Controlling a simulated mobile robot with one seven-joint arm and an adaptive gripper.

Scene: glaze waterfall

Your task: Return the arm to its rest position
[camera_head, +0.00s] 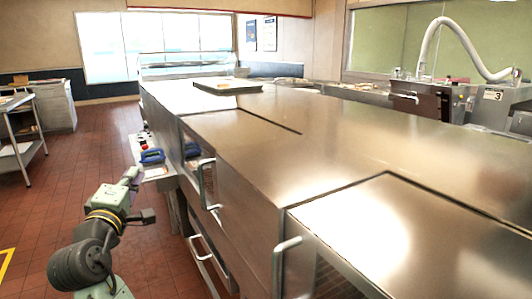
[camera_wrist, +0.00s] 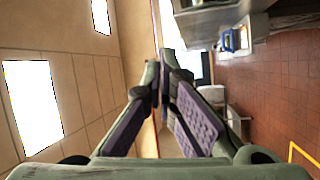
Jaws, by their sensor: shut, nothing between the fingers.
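My gripper (camera_head: 131,175) shows at the lower left of the head view, at the end of my greenish arm. It is over the tiled floor, to the left of the long steel counter (camera_head: 330,140) and apart from it. In the wrist view the two fingers of my gripper (camera_wrist: 162,65) reach forward with their tips close together. It is shut and holds nothing.
A blue-handled item (camera_head: 152,156) lies on a side ledge near my gripper. Steel door handles (camera_head: 207,185) stick out from the counter. A dark tray (camera_head: 227,86) lies on top. A side table (camera_head: 20,130) stands at far left. Open floor lies between.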

